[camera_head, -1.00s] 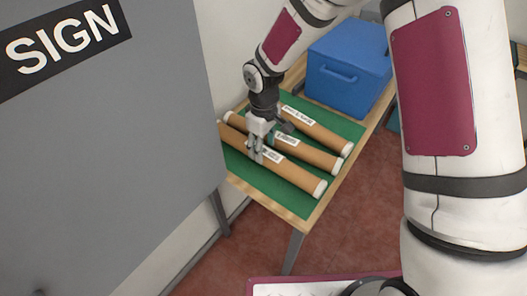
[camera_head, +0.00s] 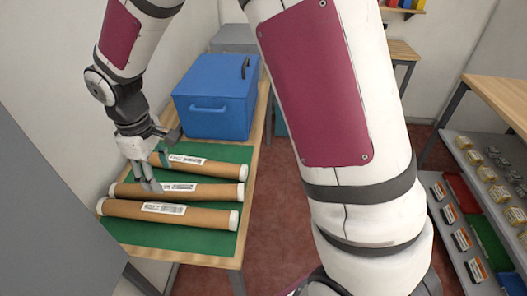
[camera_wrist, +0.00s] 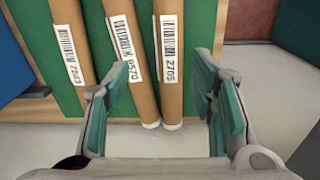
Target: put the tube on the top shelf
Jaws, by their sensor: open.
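Three brown cardboard tubes with white end caps and barcode labels lie side by side: the far tube (camera_head: 218,169), the middle tube (camera_head: 215,191) and the near tube (camera_head: 205,218). In the wrist view they are the left tube (camera_wrist: 72,15), the middle tube (camera_wrist: 143,92) and the right tube (camera_wrist: 171,100), whose label reads about 2705. My gripper (camera_head: 157,172) is open and empty, above the left ends of the far and middle tubes. In the wrist view its fingers (camera_wrist: 162,103) stand apart, either side of the middle and right tube ends. I cannot tell which tube is meant.
The tubes lie on a green mat (camera_head: 178,252) on a wooden table. A blue lidded box (camera_head: 215,100) stands behind them. At right is a rack with a wooden top (camera_head: 502,92) and grey shelves holding small boxes. My arm hides the centre; red floor lies between.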

